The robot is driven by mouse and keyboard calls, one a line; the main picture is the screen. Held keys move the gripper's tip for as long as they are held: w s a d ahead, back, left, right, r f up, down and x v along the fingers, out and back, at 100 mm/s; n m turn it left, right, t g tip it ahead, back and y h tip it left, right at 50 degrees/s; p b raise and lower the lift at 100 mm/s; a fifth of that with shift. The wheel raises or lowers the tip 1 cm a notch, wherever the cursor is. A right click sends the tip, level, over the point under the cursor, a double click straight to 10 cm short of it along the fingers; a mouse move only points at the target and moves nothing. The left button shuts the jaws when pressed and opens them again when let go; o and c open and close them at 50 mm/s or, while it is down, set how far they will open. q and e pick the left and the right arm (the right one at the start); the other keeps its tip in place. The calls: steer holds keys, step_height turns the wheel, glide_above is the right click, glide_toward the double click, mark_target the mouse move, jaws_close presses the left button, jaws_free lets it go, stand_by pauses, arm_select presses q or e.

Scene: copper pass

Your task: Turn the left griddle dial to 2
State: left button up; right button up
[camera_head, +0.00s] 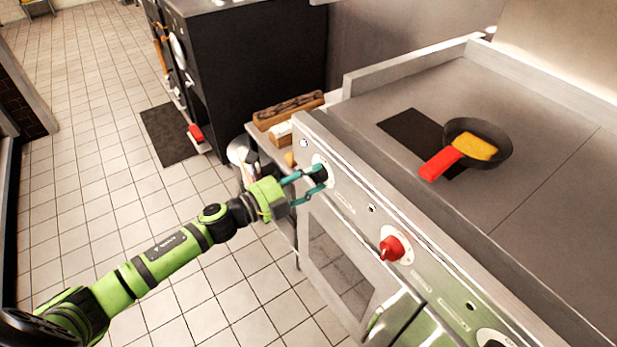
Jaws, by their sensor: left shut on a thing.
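The left griddle dial (319,172) is a dark knob on a pale round plate at the left end of the steel front panel. My left gripper (312,176) reaches it from the left. Its teal fingers are shut on the dial, one on the upper side and one on the lower side. The fingers partly cover the knob, and I cannot read its number marks or its setting. My right gripper is out of view.
A red dial (392,248) sits further right on the panel. An oven door (338,262) is below. A pan (478,143) with a red handle and yellow food stands on the griddle top (540,190). Wooden boxes (288,110) stand behind the panel's left end. Tiled floor lies left.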

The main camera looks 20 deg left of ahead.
arm_select(q)
steer(key=o, duration=1.2)
steer(key=shift+c, duration=0.2)
steer(key=v, duration=1.2)
